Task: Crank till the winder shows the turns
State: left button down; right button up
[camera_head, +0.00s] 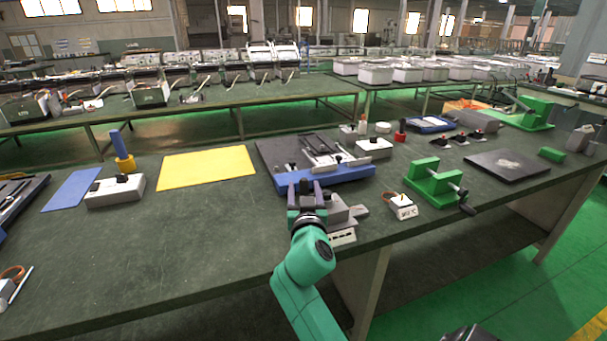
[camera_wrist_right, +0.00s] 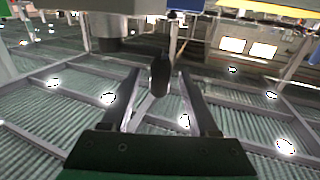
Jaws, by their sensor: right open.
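My right gripper (camera_head: 308,194) is over the front middle of the bench, beside a grey device (camera_head: 338,212) with a pale front panel (camera_head: 343,237). Its fingers are apart; in the right wrist view the open gripper (camera_wrist_right: 160,92) has a dark upright knob (camera_wrist_right: 160,74) between or just beyond its fingertips. I cannot tell whether they touch it. A grey body (camera_wrist_right: 108,24) hangs close at the top of that view. A green cranked device (camera_head: 432,182) with a dark handle (camera_head: 467,209) stands to the right. I cannot read any turn count. My left gripper is out of view.
A blue-edged fixture (camera_head: 340,177) lies just behind the gripper. A small white box (camera_head: 403,207) with a display stands between the grey and green devices. A yellow mat (camera_head: 206,167) lies at left. The bench's front left is mostly clear.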

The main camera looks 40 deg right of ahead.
jog(key=x, duration=0.4)
jog(key=shift+w+d, duration=0.15)
jog(key=shift+w, duration=0.1)
grip_shut()
dwell(1.1)
